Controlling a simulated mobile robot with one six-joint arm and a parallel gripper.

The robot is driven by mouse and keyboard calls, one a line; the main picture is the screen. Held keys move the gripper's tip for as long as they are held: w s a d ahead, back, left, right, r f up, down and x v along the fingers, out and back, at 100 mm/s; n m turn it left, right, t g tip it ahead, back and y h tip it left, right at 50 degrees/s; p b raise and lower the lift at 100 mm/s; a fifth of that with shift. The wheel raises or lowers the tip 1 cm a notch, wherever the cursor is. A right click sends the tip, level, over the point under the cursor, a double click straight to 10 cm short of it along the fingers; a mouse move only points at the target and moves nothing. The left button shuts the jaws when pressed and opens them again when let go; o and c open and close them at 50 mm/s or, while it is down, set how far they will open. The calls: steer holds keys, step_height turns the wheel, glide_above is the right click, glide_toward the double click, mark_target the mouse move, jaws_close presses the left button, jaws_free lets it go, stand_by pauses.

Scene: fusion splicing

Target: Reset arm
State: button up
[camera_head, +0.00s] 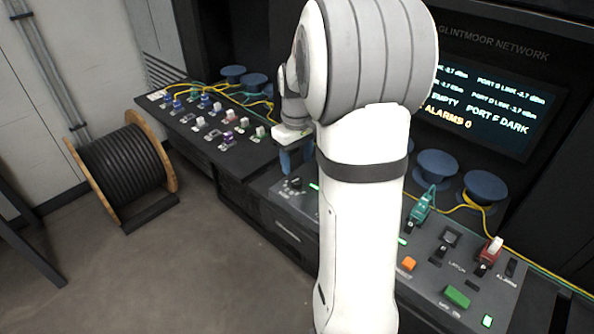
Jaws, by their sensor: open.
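My gripper (296,160) hangs at the end of my white arm above the left part of the grey control panel (437,290). Its blue fingers point down, close to a dark knob (295,183) on the panel. My arm hides part of the gripper and the middle of the panel. I see nothing held in the fingers. On the panel's right part are an orange button (408,264), a green button (457,297), a teal connector (420,208) and a red connector (490,251) with a white top.
A black shelf (237,158) with several coloured connectors lies to the left. Blue spools (486,186) and yellow cables stand behind the panel. A screen (490,105) shows port readings, including "PORT F DARK". A cable drum (120,165) stands on the open floor at left.

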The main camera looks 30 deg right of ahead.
steer(key=shift+r, duration=0.95)
